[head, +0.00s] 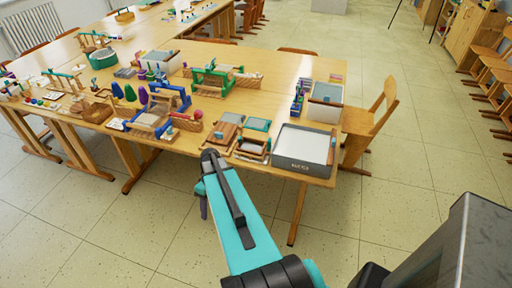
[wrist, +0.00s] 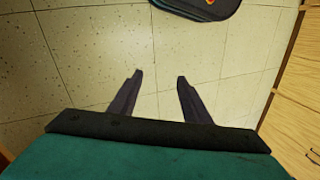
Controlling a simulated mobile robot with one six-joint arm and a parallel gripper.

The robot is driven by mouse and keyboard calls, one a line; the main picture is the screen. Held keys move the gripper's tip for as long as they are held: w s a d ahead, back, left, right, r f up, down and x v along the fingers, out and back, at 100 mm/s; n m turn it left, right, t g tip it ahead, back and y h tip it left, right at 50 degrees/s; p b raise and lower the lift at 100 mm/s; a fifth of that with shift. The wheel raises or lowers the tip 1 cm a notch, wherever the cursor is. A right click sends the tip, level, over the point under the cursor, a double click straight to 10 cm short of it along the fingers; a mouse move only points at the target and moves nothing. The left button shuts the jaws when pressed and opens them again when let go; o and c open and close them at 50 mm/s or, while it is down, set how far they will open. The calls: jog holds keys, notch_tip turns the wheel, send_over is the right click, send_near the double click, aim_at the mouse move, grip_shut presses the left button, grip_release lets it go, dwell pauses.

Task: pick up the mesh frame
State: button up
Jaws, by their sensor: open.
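Small wooden frames lie near the front edge of the wooden table (head: 290,73) in the head view. One brown frame with a mesh-like panel (head: 252,148) lies left of the grey tub, and a flat frame with a green panel (head: 258,124) lies just behind it. I cannot tell for sure which is the mesh frame. My gripper (wrist: 160,76) is open and empty in the wrist view, with bare floor between its fingers. In the head view my arm reaches to just in front of the table's edge, short of the frames.
A grey tub (head: 286,166) with white contents stands at the table's front right corner. A wooden frame (head: 222,135) and a blue rack (head: 170,97) stand to the left. A wooden chair (head: 372,125) is at the right end. The tiled floor (head: 420,150) on the right is clear.

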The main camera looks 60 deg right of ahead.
jog(key=d+r+t, duration=0.2)
jog(key=d+r, duration=0.6)
jog(key=d, duration=0.4)
jog(key=n+t+h+p, duration=0.2)
jog(key=t, duration=0.1)
send_near(269, 140)
notch_tip(269, 140, up, 2)
jog(key=s, duration=0.2)
jog(key=shift+w+d+r, duration=0.2)
jog(key=shift+d+r, duration=0.05)
jog(key=shift+d, duration=0.05)
jog(key=shift+w+f, duration=0.1)
jog(key=shift+f, duration=0.05)
jog(key=shift+p+x, duration=1.35)
jog(key=shift+x, duration=2.8)
jog(key=shift+w+f, duration=0.1)
jog(key=shift+w, duration=0.1)
jog(key=shift+p+x, duration=1.1)
jog(key=shift+x, duration=0.05)
jog(key=shift+p+x, duration=0.45)
jog(key=shift+x, duration=0.9)
